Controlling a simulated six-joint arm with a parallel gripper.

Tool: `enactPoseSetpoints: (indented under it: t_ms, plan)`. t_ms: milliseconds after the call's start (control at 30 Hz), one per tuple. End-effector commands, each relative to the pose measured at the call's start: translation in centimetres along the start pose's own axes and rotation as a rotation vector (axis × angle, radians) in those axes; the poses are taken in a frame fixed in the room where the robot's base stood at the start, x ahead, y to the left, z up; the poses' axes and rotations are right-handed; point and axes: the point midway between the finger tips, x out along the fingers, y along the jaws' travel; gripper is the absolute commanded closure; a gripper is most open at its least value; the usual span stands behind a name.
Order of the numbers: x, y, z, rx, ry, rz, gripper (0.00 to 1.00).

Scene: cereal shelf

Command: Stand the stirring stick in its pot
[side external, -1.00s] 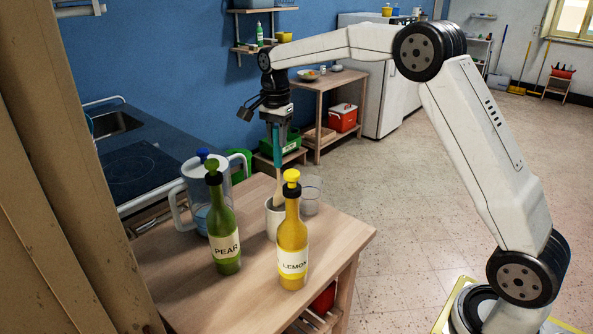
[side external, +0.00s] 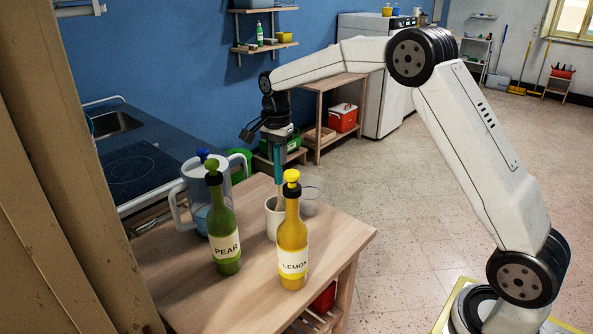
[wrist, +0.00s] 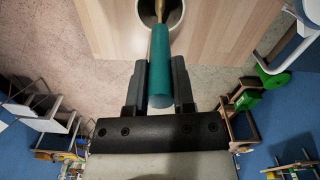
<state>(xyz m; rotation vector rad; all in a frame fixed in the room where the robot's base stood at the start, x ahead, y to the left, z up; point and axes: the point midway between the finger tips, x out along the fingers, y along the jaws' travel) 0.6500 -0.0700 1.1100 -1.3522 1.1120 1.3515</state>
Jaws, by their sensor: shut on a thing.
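The stirring stick has a teal handle (side external: 278,162) and a pale wooden lower part. My gripper (side external: 279,158) is shut on the teal handle and holds the stick close to upright. The wrist view shows the handle (wrist: 160,65) between the two dark fingers (wrist: 158,85). The white pot (side external: 271,222) stands on the wooden table behind the yellow lemon bottle, which hides part of it. In the wrist view the stick's wooden end reaches inside the rim of the pot (wrist: 178,22). I cannot tell whether the tip touches the bottom.
A yellow lemon bottle (side external: 292,245) and a green pear bottle (side external: 222,225) stand in front of the pot. The table's (side external: 345,228) right corner is bare.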

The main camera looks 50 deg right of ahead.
Motion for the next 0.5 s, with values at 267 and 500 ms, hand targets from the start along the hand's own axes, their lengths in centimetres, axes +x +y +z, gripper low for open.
enactPoseSetpoints:
  t_ms: [267, 500]
  plan:
    - [0.13, -0.01, 0.0, 0.0, 0.0, 0.0, 1.0]
    - [0.11, -0.01, 0.0, 0.0, 0.0, -0.001, 0.28]
